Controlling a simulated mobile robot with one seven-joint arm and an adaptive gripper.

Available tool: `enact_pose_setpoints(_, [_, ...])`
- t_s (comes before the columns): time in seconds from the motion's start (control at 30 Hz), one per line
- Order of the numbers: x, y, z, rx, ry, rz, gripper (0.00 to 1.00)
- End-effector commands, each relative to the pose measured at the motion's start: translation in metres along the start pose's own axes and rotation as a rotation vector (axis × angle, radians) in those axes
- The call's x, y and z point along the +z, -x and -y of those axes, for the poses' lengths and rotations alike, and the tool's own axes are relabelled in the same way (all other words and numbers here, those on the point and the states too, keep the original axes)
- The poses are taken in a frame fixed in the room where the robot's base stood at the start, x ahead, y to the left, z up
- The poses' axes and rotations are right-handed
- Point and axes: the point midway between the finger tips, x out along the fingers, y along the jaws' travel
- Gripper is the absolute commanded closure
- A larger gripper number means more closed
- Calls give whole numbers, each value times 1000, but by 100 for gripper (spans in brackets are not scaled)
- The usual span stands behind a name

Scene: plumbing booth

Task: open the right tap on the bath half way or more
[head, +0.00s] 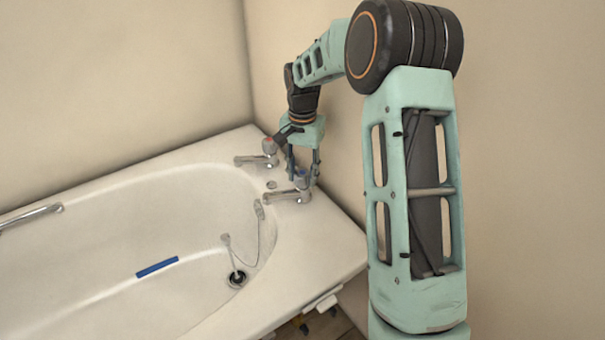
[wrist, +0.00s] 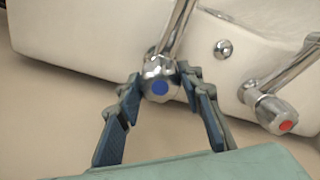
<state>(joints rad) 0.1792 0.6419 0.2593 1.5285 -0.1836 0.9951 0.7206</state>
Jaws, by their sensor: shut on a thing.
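The right tap (head: 280,196) is chrome, with a blue-marked knob, and stands on the bath's end rim nearer to me. In the wrist view its faceted knob with the blue cap (wrist: 159,87) is near the middle, between the two fingers. My gripper (head: 303,173) reaches down from above at this knob. In the wrist view my gripper (wrist: 161,80) is shut on the knob, one finger on each side. The spout points in over the basin. How far the knob is turned cannot be told.
The other tap, with a red mark (wrist: 285,126), stands close beside; it also shows in the head view (head: 268,148). A plug chain (head: 262,225) hangs by the drain (head: 237,279). A blue strip (head: 157,267) lies in the bath (head: 90,310). Walls stand close behind.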

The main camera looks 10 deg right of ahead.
Motion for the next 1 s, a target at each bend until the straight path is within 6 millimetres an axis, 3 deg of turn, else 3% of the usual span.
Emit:
enact_pose_setpoints(0.47, [0,3,0,1,119,1,90])
enact_pose_setpoints(1.0, [0,4,0,1,602,1,90])
